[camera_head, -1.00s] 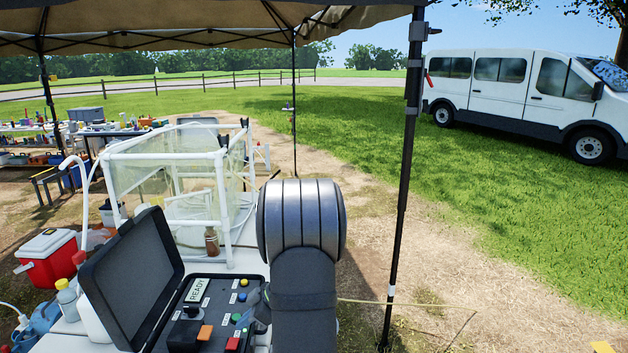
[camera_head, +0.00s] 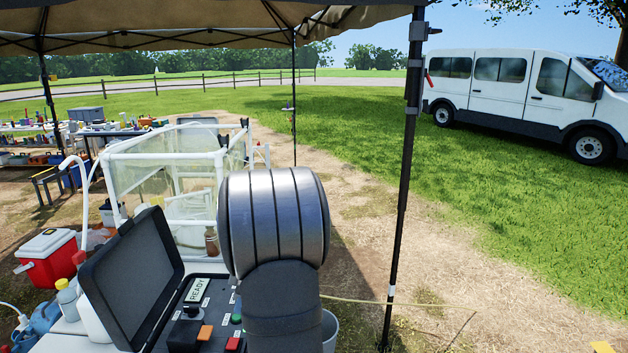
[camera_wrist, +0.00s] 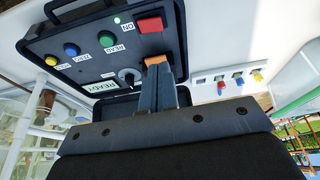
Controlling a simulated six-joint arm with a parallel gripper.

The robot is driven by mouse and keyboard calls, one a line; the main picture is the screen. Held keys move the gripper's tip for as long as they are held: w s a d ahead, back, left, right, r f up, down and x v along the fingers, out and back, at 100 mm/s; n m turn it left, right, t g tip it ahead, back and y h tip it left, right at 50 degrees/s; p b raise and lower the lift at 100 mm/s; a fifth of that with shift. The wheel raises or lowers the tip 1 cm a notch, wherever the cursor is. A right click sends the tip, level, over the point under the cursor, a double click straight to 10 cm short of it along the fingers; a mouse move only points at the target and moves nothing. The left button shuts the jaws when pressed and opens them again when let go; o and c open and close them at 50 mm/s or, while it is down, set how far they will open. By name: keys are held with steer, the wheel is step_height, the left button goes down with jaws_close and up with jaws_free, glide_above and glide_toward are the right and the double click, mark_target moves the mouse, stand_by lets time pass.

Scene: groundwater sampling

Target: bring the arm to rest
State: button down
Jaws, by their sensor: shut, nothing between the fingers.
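My gripper (camera_wrist: 160,88) shows in the wrist view, its two fingers together and empty. Its tips lie in front of the dark control box panel (camera_wrist: 105,50), near the red button (camera_wrist: 151,24); whether they touch it I cannot tell. In the head view my arm's grey links fill the lower middle and hide the gripper. The control box (camera_head: 205,318) stands open on the white table, its lid raised at the left and its display (camera_head: 197,290) reading READY.
A white pipe frame with clear sheeting (camera_head: 165,165) stands behind the box, with a brown bottle (camera_head: 211,240) at its front. A black tent pole (camera_head: 402,190) rises right of my arm. A red cooler (camera_head: 48,262) sits at the left. Open ground lies to the right.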

steer(key=shift+h, duration=0.3)
steer(key=shift+w+a+x, duration=0.15)
steer(key=shift+w+x, duration=0.1)
steer(key=shift+x, duration=1)
steer(key=shift+w+a+x, duration=0.15)
steer(key=shift+w+x, duration=0.05)
steer(key=shift+x, duration=1)
steer(key=shift+w+a+x, duration=0.15)
steer(key=shift+w+x, duration=0.1)
steer(key=shift+x, duration=1)
steer(key=shift+r, duration=0.2)
steer(key=c, duration=1.4)
jaws_free()
steer(key=w+a+r+m+g+h, duration=0.15)
steer(key=w+r+m, duration=0.25)
steer(key=m, duration=0.5)
steer(key=w+r+m+g+h, duration=0.25)
steer(key=w+r+m, duration=0.2)
steer(key=m, duration=0.45)
steer(key=shift+y, duration=0.3)
steer(key=x, duration=0.5)
steer(key=s+x, duration=0.1)
steer(key=x, duration=1.1)
steer(key=shift+s+d+r, duration=0.2)
steer(key=shift+s, duration=0.25)
